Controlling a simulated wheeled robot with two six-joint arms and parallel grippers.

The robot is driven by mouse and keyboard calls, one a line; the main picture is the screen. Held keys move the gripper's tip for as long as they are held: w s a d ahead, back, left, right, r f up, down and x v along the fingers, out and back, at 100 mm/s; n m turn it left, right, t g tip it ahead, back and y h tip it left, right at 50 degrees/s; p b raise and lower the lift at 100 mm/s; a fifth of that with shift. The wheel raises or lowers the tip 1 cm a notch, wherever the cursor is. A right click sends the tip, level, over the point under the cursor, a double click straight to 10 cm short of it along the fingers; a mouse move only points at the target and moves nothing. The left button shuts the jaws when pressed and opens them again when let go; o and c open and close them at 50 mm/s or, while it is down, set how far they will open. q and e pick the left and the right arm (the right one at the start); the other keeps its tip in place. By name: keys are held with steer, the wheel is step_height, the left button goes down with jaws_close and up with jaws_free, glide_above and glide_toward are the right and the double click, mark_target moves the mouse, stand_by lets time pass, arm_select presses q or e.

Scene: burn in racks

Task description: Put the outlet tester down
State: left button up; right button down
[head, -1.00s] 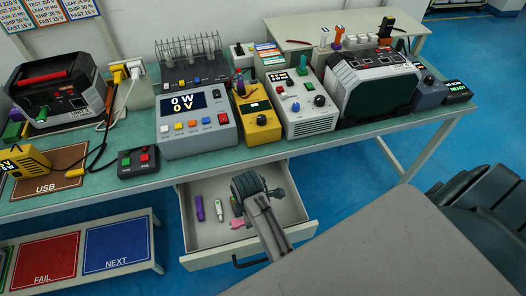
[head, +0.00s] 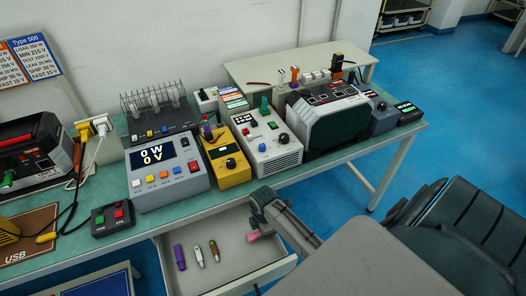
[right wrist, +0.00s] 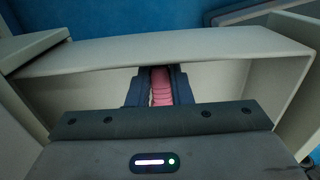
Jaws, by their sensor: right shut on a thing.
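My right gripper (right wrist: 160,90) is shut on a pink ribbed thing (right wrist: 161,86), held between its two dark fingers at the open drawer. I take the pink thing to be the outlet tester; its face and prongs are hidden. In the head view, the pink end (head: 253,237) shows below my right gripper (head: 259,225), at the right part of the drawer (head: 228,283). I cannot tell whether it touches the drawer floor. My left gripper is not in view.
A purple stick (head: 179,257), a white stick (head: 198,256) and a brown-and-green stick (head: 214,251) lie in the drawer's left part. The green bench top (head: 328,158) above carries a grey power meter (head: 168,175), a yellow tester (head: 226,158) and other instruments. The drawer's middle has free floor.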

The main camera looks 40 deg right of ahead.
steer(key=shift+f, duration=0.9)
steer(key=shift+f, duration=0.15)
steer(key=c, duration=1.3)
jaws_free()
step_height(320, 180, up, 12)
steer(key=b, duration=0.1)
